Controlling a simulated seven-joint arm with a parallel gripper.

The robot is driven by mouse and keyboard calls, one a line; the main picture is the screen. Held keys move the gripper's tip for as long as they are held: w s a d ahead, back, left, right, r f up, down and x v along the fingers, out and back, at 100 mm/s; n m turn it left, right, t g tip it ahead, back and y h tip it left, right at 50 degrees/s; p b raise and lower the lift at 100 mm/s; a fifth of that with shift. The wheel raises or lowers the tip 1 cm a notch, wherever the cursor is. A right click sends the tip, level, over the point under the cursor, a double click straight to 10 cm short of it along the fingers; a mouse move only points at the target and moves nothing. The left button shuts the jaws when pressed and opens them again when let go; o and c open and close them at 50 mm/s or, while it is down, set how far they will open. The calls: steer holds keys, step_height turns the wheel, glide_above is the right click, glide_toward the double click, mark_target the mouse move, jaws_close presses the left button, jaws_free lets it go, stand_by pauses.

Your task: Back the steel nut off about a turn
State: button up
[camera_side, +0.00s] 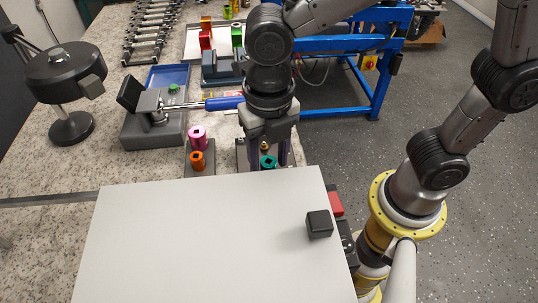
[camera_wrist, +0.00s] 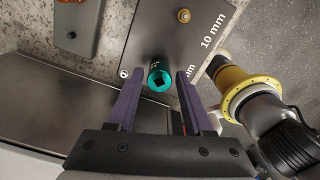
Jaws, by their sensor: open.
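My gripper (camera_wrist: 160,92) is open, its two purple fingers pointing down on either side of a teal socket (camera_wrist: 159,76) with a square hole in its top. The socket is between the fingers, with a gap visible on each side. In the side view the teal socket (camera_side: 268,162) shows below my gripper (camera_side: 267,153), partly hidden behind the white panel. A brass-coloured fitting (camera_wrist: 183,16) sits on a dark plate (camera_wrist: 165,38) marked "10 mm". I cannot clearly make out a steel nut in either view.
A pink socket (camera_side: 197,138) and an orange socket (camera_side: 197,161) stand left of my gripper. A blue-handled tool (camera_side: 224,103) lies close by, near a grey fixture (camera_side: 155,128). A large white panel (camera_side: 200,240) with a black block (camera_side: 319,224) fills the foreground.

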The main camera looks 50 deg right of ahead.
steer(key=m, duration=1.1)
steer(key=shift+m, duration=0.3)
jaws_close()
steer(key=n, duration=0.5)
steer(key=shift+r, duration=2.8)
